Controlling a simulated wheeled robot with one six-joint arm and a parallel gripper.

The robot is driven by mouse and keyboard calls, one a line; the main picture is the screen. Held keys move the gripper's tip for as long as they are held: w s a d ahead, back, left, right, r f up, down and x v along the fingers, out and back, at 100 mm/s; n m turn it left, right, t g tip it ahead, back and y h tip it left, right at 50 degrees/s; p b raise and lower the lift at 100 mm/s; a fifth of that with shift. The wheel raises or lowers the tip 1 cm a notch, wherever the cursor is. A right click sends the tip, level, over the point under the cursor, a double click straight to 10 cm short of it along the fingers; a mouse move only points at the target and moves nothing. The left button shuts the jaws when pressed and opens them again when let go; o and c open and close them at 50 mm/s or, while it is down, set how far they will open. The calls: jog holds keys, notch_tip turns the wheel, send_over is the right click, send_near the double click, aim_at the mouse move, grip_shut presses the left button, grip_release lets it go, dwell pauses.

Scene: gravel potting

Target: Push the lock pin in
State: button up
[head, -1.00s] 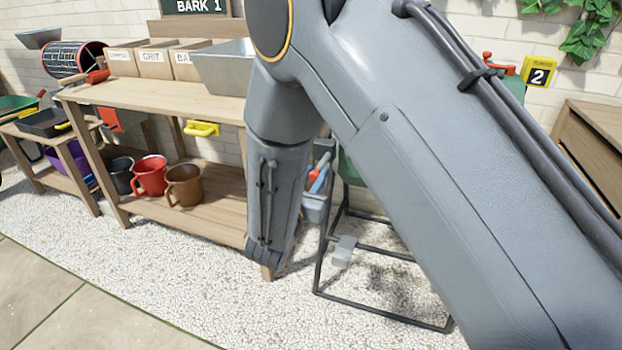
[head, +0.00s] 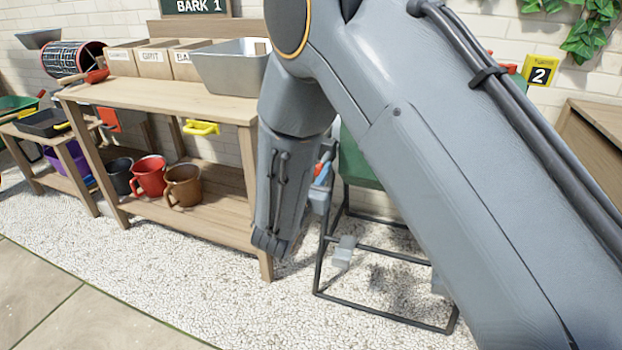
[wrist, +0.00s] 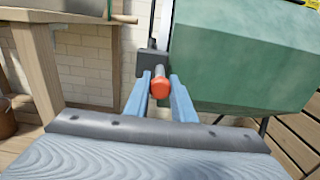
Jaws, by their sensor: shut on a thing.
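The lock pin (wrist: 160,87) has an orange-red knob and a short shaft that runs to a dark grey bracket (wrist: 146,64) beside the green drum (wrist: 245,60). My gripper (wrist: 160,78) is shut on the pin, with one blue finger on each side of the knob. In the head view a bit of the pin's red knob (head: 318,168) and part of my gripper (head: 324,176) show just right of my forearm. The rest is hidden by my arm. How deep the pin sits in the bracket I cannot tell.
The drum's dark metal stand (head: 385,315) rests on white gravel. A wooden bench (head: 165,95) on the left holds a grey metal tray (head: 228,75) and labelled boxes (head: 155,62). Red and brown mugs (head: 183,187) stand on its lower shelf. A yellow sign (head: 540,70) hangs on the wall.

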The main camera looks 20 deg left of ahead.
jog(key=shift+w+b, duration=0.4)
jog(key=shift+w, duration=0.8)
jog(key=o, duration=1.1)
jog(key=shift+d, duration=0.1)
jog(key=shift+s+a+p, duration=0.2)
jog(key=shift+s+p, duration=0.5)
jog(key=shift+s, duration=1.55)
jog(key=shift+s+a+p, duration=0.15)
jog(key=shift+s+p, duration=0.5)
jog(key=shift+s, duration=1.55)
